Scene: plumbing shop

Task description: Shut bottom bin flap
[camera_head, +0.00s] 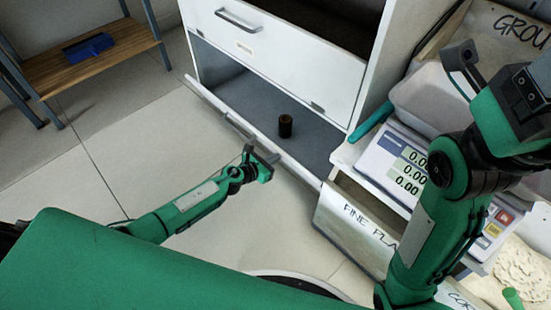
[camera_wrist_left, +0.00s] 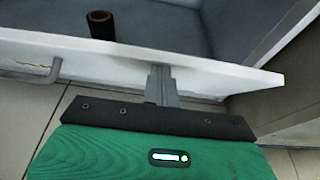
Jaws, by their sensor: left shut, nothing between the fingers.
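The bottom bin flap (camera_head: 294,169) is a long white panel, tilted out from the foot of the white cabinet. It also crosses the left wrist view (camera_wrist_left: 226,78), with its grey handle at the left. The bottom bin (camera_head: 235,86) behind it is open, with a grey floor. My left gripper (camera_head: 265,160) is shut and empty. It is at the outer face of the flap, right of the handle. In the left wrist view its fingers (camera_wrist_left: 162,84) overlap the flap's face; I cannot tell if they touch. My right gripper (camera_head: 462,66) is partly visible at the upper right, its jaws unclear.
A dark brown cylinder (camera_head: 286,126) stands inside the bottom bin. A closed white drawer (camera_head: 275,60) is above. At the right are a scale (camera_head: 392,160) and a box labelled "FINE PLA" (camera_head: 350,226). A wooden shelf (camera_head: 100,65) stands at the left. The tiled floor between is clear.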

